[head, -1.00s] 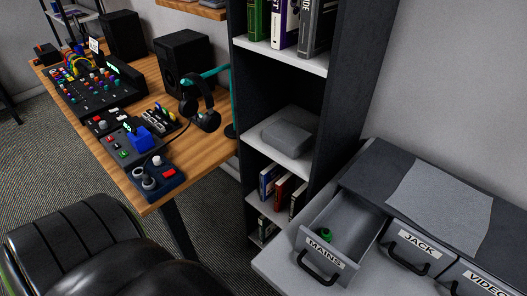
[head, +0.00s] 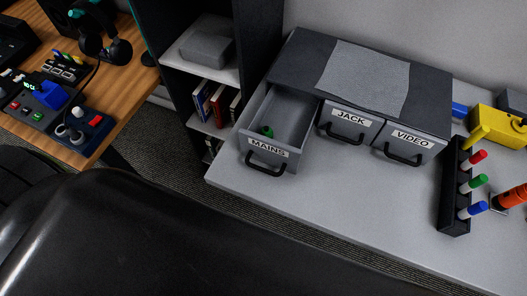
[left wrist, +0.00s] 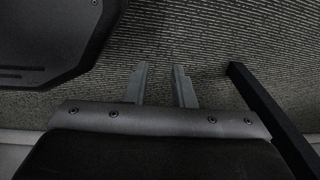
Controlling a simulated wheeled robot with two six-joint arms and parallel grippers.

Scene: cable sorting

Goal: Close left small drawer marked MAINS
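The small drawer marked MAINS (head: 270,152) is the leftmost of three in the grey drawer unit (head: 290,58) in the head view. It is pulled out, with a black handle (head: 265,171) on its front and a green item (head: 267,131) inside. The JACK drawer (head: 348,125) and VIDEO drawer (head: 410,144) beside it are shut. My left gripper (left wrist: 160,72) shows only in the left wrist view, its two fingers apart with nothing between them, above the carpet. It is away from the drawer. My right gripper is not in view.
The drawer unit stands on a light grey table (head: 330,200), clear in front of the drawers. A black rack (head: 454,190) with several coloured markers and a yellow tool (head: 495,128) lie to the right. A shelf (head: 205,70) stands left.

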